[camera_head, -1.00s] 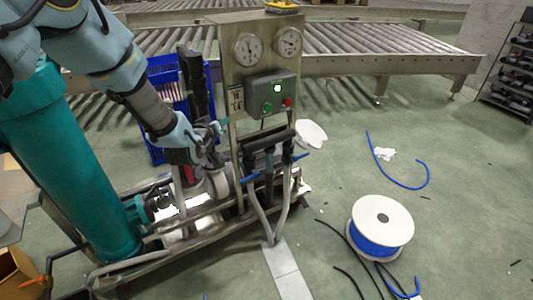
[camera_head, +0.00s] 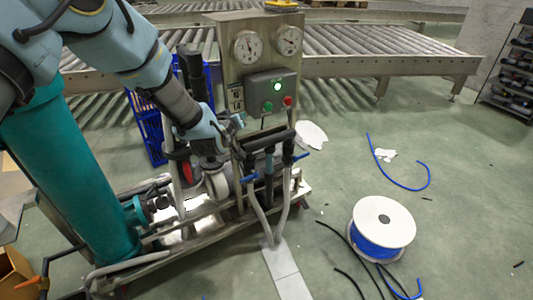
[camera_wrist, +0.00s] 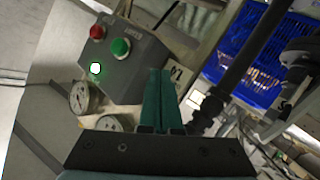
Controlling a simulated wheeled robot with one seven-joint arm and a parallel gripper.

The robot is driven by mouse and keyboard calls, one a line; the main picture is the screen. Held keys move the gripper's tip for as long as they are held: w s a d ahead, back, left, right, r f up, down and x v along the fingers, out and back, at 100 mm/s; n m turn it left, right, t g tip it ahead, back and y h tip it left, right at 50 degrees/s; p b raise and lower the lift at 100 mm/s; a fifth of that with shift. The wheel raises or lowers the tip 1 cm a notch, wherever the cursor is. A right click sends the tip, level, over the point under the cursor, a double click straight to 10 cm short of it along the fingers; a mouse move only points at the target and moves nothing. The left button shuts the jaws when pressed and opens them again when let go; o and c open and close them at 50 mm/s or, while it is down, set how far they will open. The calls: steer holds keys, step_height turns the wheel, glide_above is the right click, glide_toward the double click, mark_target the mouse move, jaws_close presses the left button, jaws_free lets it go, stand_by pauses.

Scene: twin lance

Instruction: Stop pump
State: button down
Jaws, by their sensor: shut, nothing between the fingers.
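The pump's grey control box (camera_head: 270,93) is on the steel panel under two round gauges. It has a lit white-green lamp (camera_head: 277,87), a green button (camera_head: 268,106) and a red button (camera_head: 287,101). In the wrist view the red button (camera_wrist: 97,32) and green button (camera_wrist: 120,46) show at upper left, with the lamp (camera_wrist: 95,68) glowing. My gripper (camera_head: 240,121) is left of and slightly below the box, apart from both buttons. Its teal fingers (camera_wrist: 159,75) are together and empty in the wrist view. The pump (camera_head: 215,182) sits low on the skid.
A blue crate (camera_head: 150,125) is behind my arm. A roller conveyor (camera_head: 380,62) runs behind the panel. A blue hose spool (camera_head: 381,228) stands on the floor at right, amid loose hoses.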

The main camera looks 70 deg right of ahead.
mark_target(269, 109)
steer(key=shift+s+d+b, duration=1.05)
steer(key=shift+s+d, duration=1.95)
steer(key=shift+s, duration=0.15)
steer(key=s+d, duration=0.4)
steer(key=s, duration=0.1)
steer(key=shift+d+f+b, duration=0.1)
steer(key=shift+b, duration=0.25)
steer(key=shift+s+d, duration=0.5)
steer(key=shift+d, duration=0.15)
steer(key=shift+s+d, duration=0.45)
steer(key=shift+d, duration=0.2)
steer(key=s+a+p, duration=0.1)
steer(key=s+a, duration=0.3)
steer(key=shift+s, duration=0.3)
